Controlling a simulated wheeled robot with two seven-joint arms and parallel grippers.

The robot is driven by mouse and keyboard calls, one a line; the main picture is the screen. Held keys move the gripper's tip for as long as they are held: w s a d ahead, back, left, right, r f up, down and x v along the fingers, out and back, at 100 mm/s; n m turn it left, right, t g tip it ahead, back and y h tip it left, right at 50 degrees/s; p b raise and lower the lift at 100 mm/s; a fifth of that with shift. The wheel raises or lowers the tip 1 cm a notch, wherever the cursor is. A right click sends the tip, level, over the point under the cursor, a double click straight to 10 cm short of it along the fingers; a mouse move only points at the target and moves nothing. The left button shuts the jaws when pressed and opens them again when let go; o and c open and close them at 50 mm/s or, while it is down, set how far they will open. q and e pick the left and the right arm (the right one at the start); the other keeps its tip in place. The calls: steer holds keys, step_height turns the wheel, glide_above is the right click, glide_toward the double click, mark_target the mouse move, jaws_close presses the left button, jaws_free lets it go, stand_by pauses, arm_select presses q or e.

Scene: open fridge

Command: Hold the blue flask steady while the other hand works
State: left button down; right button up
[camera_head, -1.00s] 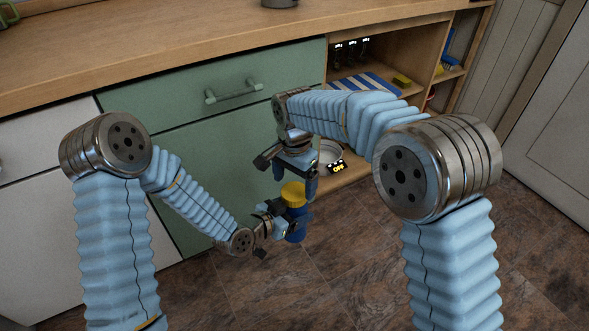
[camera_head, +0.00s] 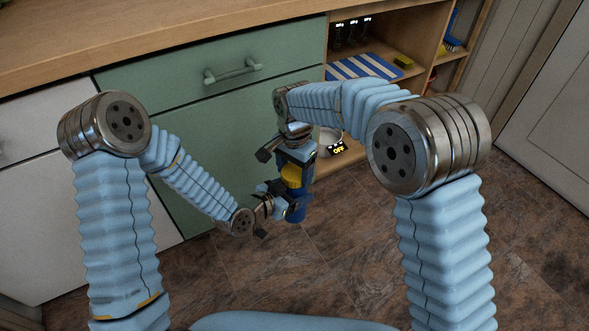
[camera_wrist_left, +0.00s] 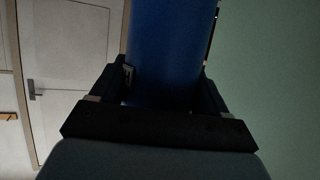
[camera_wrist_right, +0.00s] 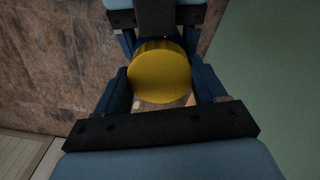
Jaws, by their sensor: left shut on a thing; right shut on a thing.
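The blue flask (camera_head: 297,214) with a yellow lid (camera_head: 291,176) is upright in front of the green cabinet. My left gripper (camera_head: 286,205) is shut on the flask's blue body, which fills the middle of the left wrist view (camera_wrist_left: 170,50). My right gripper (camera_head: 296,165) is above it, pointing down, and shut on the yellow lid. In the right wrist view the round lid (camera_wrist_right: 160,75) sits between the two fingers, with my left gripper below it. My right gripper's fingers hide part of the lid in the head view.
Green drawers with a handle (camera_head: 232,71) stand close behind the grippers. To the right is an open wooden shelf with a blue-and-white striped cloth (camera_head: 365,66), a yellow sponge (camera_head: 404,62) and dark jars. A display reading OFF (camera_head: 337,148) is low behind. The floor (camera_head: 400,270) in front is clear.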

steer(key=n, duration=0.6)
steer(key=shift+r+n, duration=0.1)
steer(key=shift+n, duration=0.2)
steer(key=o, duration=1.1)
steer(key=shift+o, duration=0.2)
